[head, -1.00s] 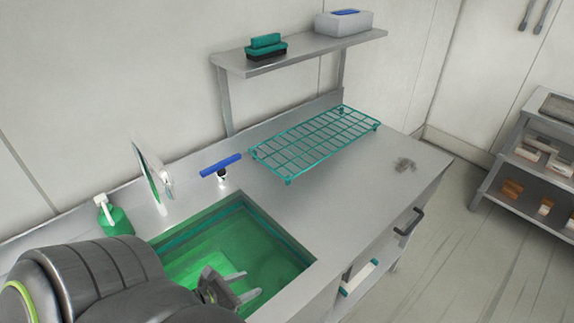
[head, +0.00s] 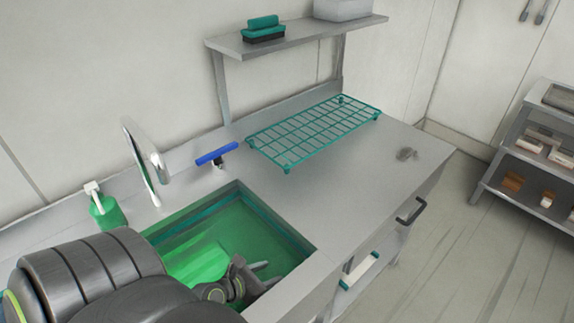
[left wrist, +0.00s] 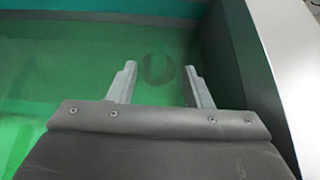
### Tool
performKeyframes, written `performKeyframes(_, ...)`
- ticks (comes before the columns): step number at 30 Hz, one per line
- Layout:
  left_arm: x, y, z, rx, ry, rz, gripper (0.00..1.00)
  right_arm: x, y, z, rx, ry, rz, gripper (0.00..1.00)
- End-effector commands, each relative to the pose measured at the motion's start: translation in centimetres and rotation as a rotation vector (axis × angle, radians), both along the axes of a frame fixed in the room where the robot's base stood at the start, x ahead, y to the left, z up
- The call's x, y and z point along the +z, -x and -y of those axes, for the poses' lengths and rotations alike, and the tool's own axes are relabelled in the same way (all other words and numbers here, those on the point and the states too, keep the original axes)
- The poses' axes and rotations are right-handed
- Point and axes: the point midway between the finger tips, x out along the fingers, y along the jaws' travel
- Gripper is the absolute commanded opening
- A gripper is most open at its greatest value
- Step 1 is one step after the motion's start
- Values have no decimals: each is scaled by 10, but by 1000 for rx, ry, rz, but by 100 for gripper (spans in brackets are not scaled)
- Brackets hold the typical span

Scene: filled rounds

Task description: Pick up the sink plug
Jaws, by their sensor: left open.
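The sink (head: 310,249) holds green-tinted liquid. In the left wrist view a dark round shape (left wrist: 157,68) shows dimly through it, near the far wall and between my fingertips. It looks like the sink plug in its drain, but the blur hides whether it is plug or bare drain. My left gripper (head: 264,274) reaches down into the sink, and its two fingers (left wrist: 160,72) stand apart with nothing held. The gap between the fingertips and the shape cannot be judged. In the head view the plug cannot be made out. My right gripper is not in view.
The sink's walls and rim (left wrist: 262,60) are close to the right of my gripper.

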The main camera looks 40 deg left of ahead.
Motion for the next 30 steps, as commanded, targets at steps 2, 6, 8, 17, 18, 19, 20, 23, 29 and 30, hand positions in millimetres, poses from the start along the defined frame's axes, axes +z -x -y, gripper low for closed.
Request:
performKeyframes(2, -8, -14, 1, 0, 1, 1, 45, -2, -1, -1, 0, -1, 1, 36)
performKeyframes(6, -16, -29, 3, 0, 0, 1, 45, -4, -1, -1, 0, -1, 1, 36)
performKeyframes(8, -18, -32, 3, 0, 1, -1, 45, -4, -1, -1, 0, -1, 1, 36)
performKeyframes(17, -40, -59, 4, 0, 1, 1, 45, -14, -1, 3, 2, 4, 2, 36)
performKeyframes(18, -42, -64, 5, 0, 0, 1, 45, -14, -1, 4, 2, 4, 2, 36)
performKeyframes(19, -44, -67, 5, 0, 0, 0, 45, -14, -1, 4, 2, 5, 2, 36)
performKeyframes(20, -45, -70, 5, 0, 0, 0, 45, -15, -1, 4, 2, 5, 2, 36)
performKeyframes(23, -48, -76, 5, 1, -1, -1, 45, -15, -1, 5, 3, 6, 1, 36)
performKeyframes(29, -48, -77, 5, 1, -1, -1, 45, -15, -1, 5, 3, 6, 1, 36)
performKeyframes(30, -48, -77, 5, 1, -1, -1, 45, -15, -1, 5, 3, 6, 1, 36)
